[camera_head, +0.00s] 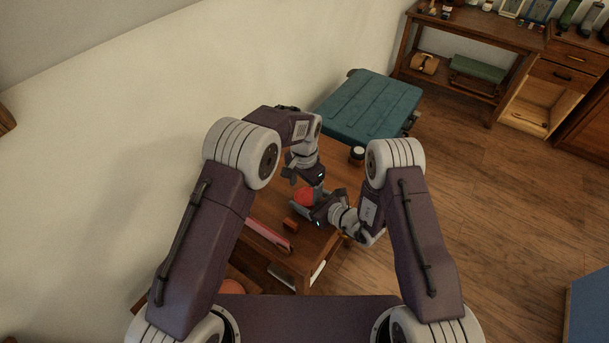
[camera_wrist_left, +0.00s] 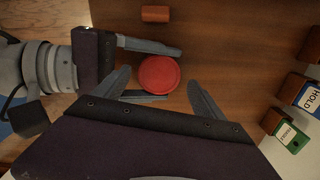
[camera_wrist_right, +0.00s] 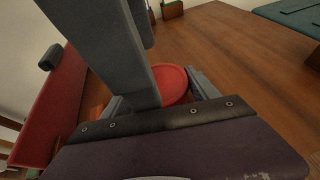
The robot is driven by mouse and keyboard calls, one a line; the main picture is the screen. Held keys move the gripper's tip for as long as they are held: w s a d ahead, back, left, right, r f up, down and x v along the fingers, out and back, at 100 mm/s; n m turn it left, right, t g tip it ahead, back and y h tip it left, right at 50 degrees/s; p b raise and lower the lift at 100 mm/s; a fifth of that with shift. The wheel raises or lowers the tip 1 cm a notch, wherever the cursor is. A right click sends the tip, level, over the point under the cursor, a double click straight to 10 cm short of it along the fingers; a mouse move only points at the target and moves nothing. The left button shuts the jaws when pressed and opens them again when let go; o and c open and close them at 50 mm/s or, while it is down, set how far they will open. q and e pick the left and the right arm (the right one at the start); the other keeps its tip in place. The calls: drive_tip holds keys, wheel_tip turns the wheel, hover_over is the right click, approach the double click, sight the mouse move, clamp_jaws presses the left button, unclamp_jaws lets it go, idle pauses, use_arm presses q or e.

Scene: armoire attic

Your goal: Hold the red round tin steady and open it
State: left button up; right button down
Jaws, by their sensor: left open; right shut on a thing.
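The red round tin (camera_head: 303,197) stands on the small wooden table. In the left wrist view the red tin (camera_wrist_left: 159,75) shows from above as a plain disc. My right gripper (camera_head: 306,204) comes in from the side and is shut on the tin, a finger along either side. My left gripper (camera_head: 304,182) is open above the tin; in its wrist view its fingers lie either side of the tin, apart from it. In the right wrist view the tin (camera_wrist_right: 172,82) is partly hidden by a large grey part of my left gripper.
The wooden table (camera_head: 340,178) also bears a small brown block (camera_head: 290,224), a long red object (camera_head: 268,235) and a dark jar with a white top (camera_head: 356,153). Cards in wooden holders, one reading HOLD (camera_wrist_left: 306,97), stand nearby. A teal trunk (camera_head: 370,105) is behind.

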use_arm(q)
drive_tip(key=shift+f, duration=1.45)
drive_tip(key=c, duration=1.3)
drive_tip(key=shift+r, duration=0.8)
drive_tip(key=shift+c, duration=0.4)
use_arm(e)
drive_tip(key=shift+f, duration=0.15)
use_arm(q)
drive_tip(key=shift+r, duration=0.2)
clamp_jaws()
drive_tip(key=shift+r, duration=0.1)
drive_tip(key=shift+r+t+y, duration=0.35)
drive_tip(key=shift+t+y, duration=0.25)
